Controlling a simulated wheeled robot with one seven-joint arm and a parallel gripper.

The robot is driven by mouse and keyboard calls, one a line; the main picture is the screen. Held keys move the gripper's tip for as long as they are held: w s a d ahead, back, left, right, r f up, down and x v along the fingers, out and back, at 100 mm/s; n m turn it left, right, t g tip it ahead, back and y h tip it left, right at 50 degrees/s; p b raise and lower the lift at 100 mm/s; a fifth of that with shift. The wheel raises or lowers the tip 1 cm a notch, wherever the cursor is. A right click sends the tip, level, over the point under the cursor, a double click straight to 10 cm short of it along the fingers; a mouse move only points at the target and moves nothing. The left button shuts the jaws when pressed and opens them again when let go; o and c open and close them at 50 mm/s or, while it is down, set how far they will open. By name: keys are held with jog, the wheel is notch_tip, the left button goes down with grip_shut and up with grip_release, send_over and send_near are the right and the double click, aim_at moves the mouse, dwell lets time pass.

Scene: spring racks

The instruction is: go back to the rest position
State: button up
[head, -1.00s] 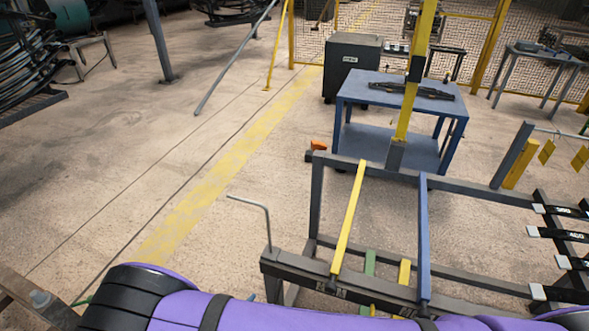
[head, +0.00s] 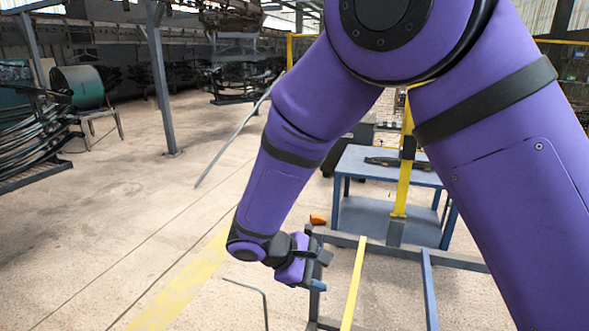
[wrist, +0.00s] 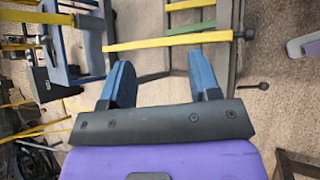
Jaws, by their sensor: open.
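My gripper (head: 318,271) is at the end of my purple arm, low in the middle of the head view, near the left end of the grey rack frame (head: 448,258). In the wrist view my gripper (wrist: 166,88) shows two blue fingers set well apart with nothing between them. Beyond the fingers lie the rack's yellow bar (wrist: 170,42) and green bar (wrist: 190,30). My arm hides much of the right side of the head view.
A blue table (head: 365,215) with a dark part on top stands behind the rack. A yellow post (head: 403,185) rises beside it. A bent grey rod (head: 262,297) stands at the rack's left. Open concrete floor (head: 130,215) lies to the left.

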jog(key=s+d+r+m+y, duration=0.4)
jog(key=s+d+r+m, duration=0.1)
jog(key=d+r, duration=0.6)
jog(key=s+d+r+m+y, duration=0.4)
jog(key=s+d+r, duration=0.1)
jog(key=d+r, duration=0.5)
jog(key=s+d+r+m+t+y, duration=0.1)
jog(key=s+d+r+m+t, duration=0.2)
jog(key=s, duration=0.6)
jog(key=shift+d+r+m+y, duration=0.35)
jog(key=shift+d+m, duration=0.25)
jog(key=shift+d, duration=0.1)
jog(key=shift+c, duration=0.3)
